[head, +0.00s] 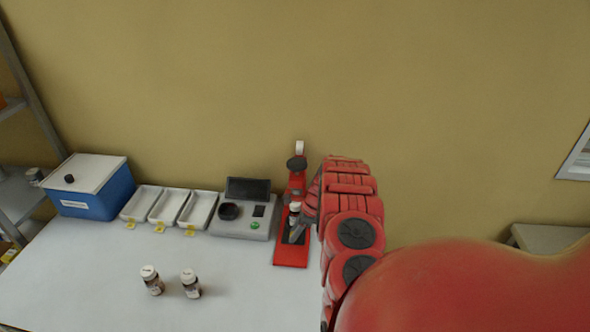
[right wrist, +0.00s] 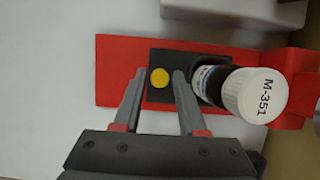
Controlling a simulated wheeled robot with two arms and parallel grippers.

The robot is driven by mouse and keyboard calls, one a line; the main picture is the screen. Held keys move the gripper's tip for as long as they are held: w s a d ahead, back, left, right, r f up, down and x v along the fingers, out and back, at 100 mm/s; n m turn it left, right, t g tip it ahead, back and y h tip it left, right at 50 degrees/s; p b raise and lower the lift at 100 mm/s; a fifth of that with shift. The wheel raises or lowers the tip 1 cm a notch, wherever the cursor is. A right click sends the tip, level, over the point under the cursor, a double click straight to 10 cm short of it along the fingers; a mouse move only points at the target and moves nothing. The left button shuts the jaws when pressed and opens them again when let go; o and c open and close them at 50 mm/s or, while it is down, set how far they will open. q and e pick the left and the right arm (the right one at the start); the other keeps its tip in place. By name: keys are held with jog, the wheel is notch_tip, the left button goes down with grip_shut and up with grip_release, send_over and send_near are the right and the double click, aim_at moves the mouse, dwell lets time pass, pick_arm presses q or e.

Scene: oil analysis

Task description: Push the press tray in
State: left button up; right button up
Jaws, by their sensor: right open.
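The red press (head: 291,251) stands on the table near its right side, and its red base (right wrist: 120,60) shows in the right wrist view. The dark press tray (right wrist: 168,58) lies on this base, with a yellow knob (right wrist: 160,78) on it. A dark bottle with a white cap marked M-351 (right wrist: 256,95) stands at the tray's right end in that view. My right gripper (right wrist: 158,73) is open, its fingers on either side of the yellow knob; I cannot tell whether they touch it. In the head view my right gripper (head: 300,232) is at the press, partly hiding the tray. My left gripper is out of view.
Left of the press is a grey analyser (head: 240,228) with a dark screen. Further left are three white trays (head: 167,207) and a blue box (head: 103,202). Two bottles (head: 153,283) (head: 190,286) stand at the front. The white table in front of the press is clear.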

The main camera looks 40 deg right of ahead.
grip_shut()
dwell(1.4)
